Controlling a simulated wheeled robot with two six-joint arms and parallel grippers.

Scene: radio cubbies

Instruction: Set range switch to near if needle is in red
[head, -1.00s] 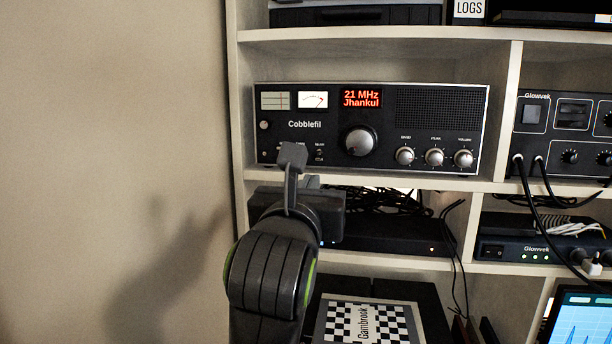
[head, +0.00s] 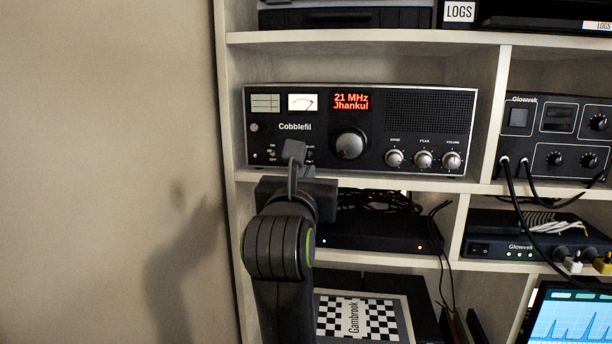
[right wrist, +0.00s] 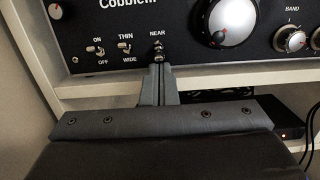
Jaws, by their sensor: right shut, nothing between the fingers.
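The black Cobblefil radio (head: 300,150) stands in the upper cubby. Its white meter (head: 303,102) has a thin needle that appears to lean right, towards a reddish end of the scale; it is too small to be sure. In the right wrist view the range switch (right wrist: 158,54) sits under the label NEAR. Its lower label and part of the switch are hidden by my fingers. My right gripper (head: 293,152) is shut and empty, its tips (right wrist: 157,68) at the switch's lower side. I cannot tell whether they touch it. My left gripper is not in view.
To the left of the range switch are the ON/OFF switch (right wrist: 96,50) and the THIN/WIDE switch (right wrist: 124,46). The big tuning knob (head: 350,144) is to the right. A shelf edge (head: 400,182) runs just under the radio. Cables (head: 380,202) lie in the cubby below.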

